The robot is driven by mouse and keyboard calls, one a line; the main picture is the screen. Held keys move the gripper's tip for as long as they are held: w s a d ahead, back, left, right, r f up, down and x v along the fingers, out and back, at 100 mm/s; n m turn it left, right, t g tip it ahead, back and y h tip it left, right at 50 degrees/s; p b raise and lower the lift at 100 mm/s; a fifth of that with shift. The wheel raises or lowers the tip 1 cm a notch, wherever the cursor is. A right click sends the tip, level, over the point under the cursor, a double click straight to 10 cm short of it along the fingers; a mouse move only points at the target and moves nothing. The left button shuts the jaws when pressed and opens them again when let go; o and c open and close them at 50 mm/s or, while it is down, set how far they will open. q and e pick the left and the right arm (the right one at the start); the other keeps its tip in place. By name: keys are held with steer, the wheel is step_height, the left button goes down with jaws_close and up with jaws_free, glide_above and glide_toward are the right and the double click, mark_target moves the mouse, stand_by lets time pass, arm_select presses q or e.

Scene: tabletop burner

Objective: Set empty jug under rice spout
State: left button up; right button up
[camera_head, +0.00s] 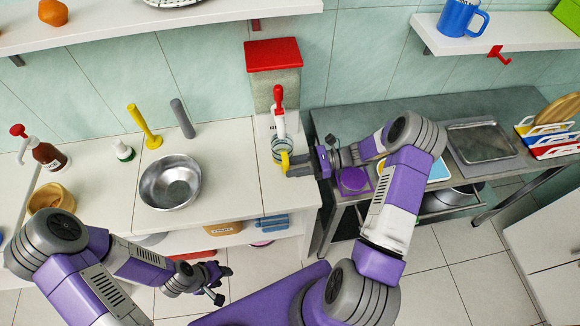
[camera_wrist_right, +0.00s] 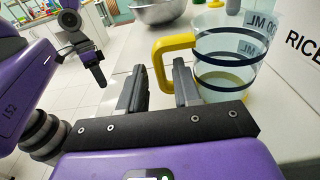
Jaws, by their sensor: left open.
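The clear jug (camera_head: 277,146) with dark bands and a yellow handle (camera_head: 285,162) stands on the white counter, just below the rice dispenser's spout (camera_head: 281,126) in the head view. In the right wrist view the jug (camera_wrist_right: 228,62) looks clear, with a yellowish tint at its bottom; its handle (camera_wrist_right: 159,62) points left. My right gripper (camera_wrist_right: 157,78) is open, its fingers apart with the handle at their tips. It also shows beside the handle in the head view (camera_head: 292,168). My left gripper (camera_head: 216,283) is open and empty, low in front of the counter.
The rice dispenser (camera_head: 274,86) has a red lid and a red lever (camera_head: 278,96). A metal bowl (camera_head: 170,183) sits left of the jug. A steel table (camera_head: 345,122) with a tray (camera_head: 480,142) stands to the right. Floor in front is partly clear.

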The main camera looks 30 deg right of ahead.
steer(key=shift+v, duration=1.95)
steer(key=o, duration=0.5)
steer(key=shift+o, duration=0.2)
steer(key=s+d+r, duration=0.1)
steer(key=d+r, duration=0.3)
steer(key=shift+s+d+r, duration=0.2)
steer(key=shift+s+d, duration=0.05)
steer(key=shift+d, duration=0.15)
